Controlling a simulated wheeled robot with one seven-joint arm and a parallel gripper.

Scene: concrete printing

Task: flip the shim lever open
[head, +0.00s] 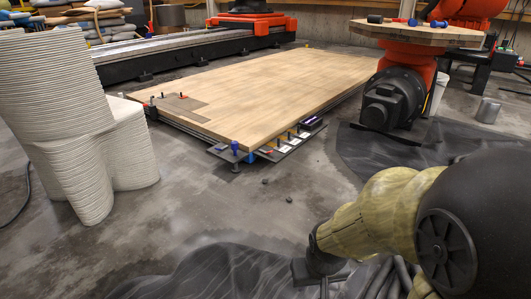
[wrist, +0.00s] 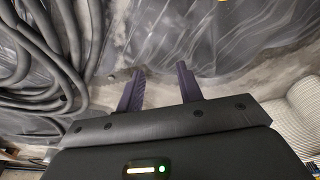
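A wooden print bed (head: 270,85) lies low across the middle of the head view. At its near corner is a blue-topped screw or knob (head: 235,147). Beside it, along the bed's edge, a dark plate (head: 285,147) carries several small pieces with pale labels, and a dark purple piece (head: 311,123) lies at its far end. I cannot tell which of these is the shim lever. My gripper (wrist: 160,68) is open in the wrist view, with nothing between its two dark fingers. In the head view it is low at the bottom, well apart from the bed; its fingers are unclear.
A white layered printed piece (head: 85,120) stands at the left. A dark sheet (head: 215,272) and hoses (wrist: 45,55) lie on the floor near my gripper. An orange pedestal with a wooden top (head: 415,33) stands at the right. Bare concrete lies before the bed.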

